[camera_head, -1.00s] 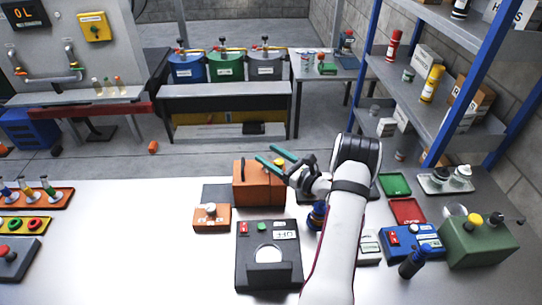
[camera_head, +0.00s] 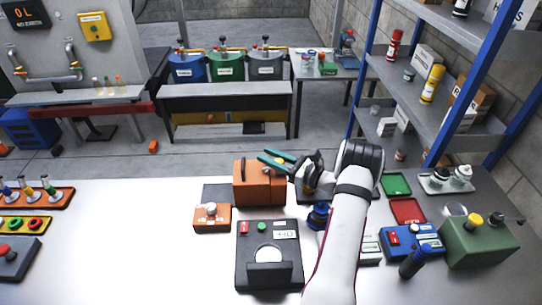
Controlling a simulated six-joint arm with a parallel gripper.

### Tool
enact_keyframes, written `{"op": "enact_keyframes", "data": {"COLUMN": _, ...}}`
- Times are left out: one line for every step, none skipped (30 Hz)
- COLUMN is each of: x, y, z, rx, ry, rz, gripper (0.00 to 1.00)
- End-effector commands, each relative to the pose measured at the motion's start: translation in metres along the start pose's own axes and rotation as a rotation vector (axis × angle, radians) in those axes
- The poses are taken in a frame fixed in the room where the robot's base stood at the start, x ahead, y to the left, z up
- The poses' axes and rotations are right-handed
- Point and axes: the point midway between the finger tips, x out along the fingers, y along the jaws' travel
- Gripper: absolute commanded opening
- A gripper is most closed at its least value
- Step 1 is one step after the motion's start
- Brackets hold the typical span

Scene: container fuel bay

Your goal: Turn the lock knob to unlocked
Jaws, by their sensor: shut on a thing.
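An orange box (camera_head: 259,188) stands on the white table, with a dark handle-like part on its top left. A small yellow piece, which looks like a knob (camera_head: 281,160), shows at its top right, between the teal fingers of my gripper (camera_head: 275,158). My gripper reaches in from the right, and its fingers are close together on this piece. The fingers partly cover the knob, and I cannot read its lock position. A smaller orange box (camera_head: 212,218) with a pale round knob on top stands to the left, apart from my gripper.
A black device (camera_head: 269,280) with a white disc and small display stands in front. A blue-capped item (camera_head: 318,215) is partly hidden by my arm. Red (camera_head: 408,211) and green (camera_head: 396,185) trays and a blue box (camera_head: 417,240) lie right. The table's left middle is clear.

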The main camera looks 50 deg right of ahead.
Motion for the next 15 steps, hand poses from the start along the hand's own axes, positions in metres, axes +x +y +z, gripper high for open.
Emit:
{"op": "enact_keyframes", "data": {"x": 0.000, "y": 0.000, "z": 0.000, "rx": -0.001, "ry": -0.001, "rz": 0.037, "gripper": 0.00}}
{"op": "enact_keyframes", "data": {"x": 0.000, "y": 0.001, "z": 0.000, "rx": -0.003, "ry": -0.001, "rz": 0.063, "gripper": 0.00}}
{"op": "enact_keyframes", "data": {"x": -0.001, "y": 0.002, "z": 0.000, "rx": -0.001, "ry": -0.001, "rz": 0.097, "gripper": 0.00}}
{"op": "enact_keyframes", "data": {"x": -0.001, "y": 0.003, "z": 0.000, "rx": -0.002, "ry": 0.000, "rz": 0.124, "gripper": 0.00}}
{"op": "enact_keyframes", "data": {"x": -0.001, "y": 0.004, "z": 0.000, "rx": -0.002, "ry": -0.001, "rz": 0.150, "gripper": 0.00}}
{"op": "enact_keyframes", "data": {"x": -0.001, "y": 0.005, "z": 0.000, "rx": -0.001, "ry": -0.001, "rz": 0.184, "gripper": 0.00}}
{"op": "enact_keyframes", "data": {"x": -0.001, "y": 0.005, "z": 0.000, "rx": -0.003, "ry": 0.000, "rz": 0.210, "gripper": 0.00}}
{"op": "enact_keyframes", "data": {"x": -0.001, "y": 0.006, "z": 0.000, "rx": -0.001, "ry": -0.001, "rz": 0.235, "gripper": 0.00}}
{"op": "enact_keyframes", "data": {"x": -0.001, "y": 0.007, "z": 0.000, "rx": -0.001, "ry": 0.000, "rz": 0.268, "gripper": 0.00}}
{"op": "enact_keyframes", "data": {"x": -0.001, "y": 0.008, "z": 0.000, "rx": -0.002, "ry": 0.000, "rz": 0.293, "gripper": 0.00}}
{"op": "enact_keyframes", "data": {"x": -0.002, "y": 0.009, "z": -0.001, "rx": -0.002, "ry": 0.000, "rz": 0.316, "gripper": 0.00}}
{"op": "enact_keyframes", "data": {"x": -0.002, "y": 0.010, "z": -0.001, "rx": -0.001, "ry": 0.000, "rz": 0.347, "gripper": 0.00}}
{"op": "enact_keyframes", "data": {"x": -0.002, "y": 0.011, "z": -0.001, "rx": 0.000, "ry": 0.000, "rz": 0.368, "gripper": 0.00}}
{"op": "enact_keyframes", "data": {"x": -0.002, "y": 0.011, "z": 0.000, "rx": 0.000, "ry": -0.001, "rz": 0.389, "gripper": 0.00}}
{"op": "enact_keyframes", "data": {"x": -0.003, "y": 0.012, "z": -0.001, "rx": 0.000, "ry": 0.000, "rz": 0.416, "gripper": 0.00}}
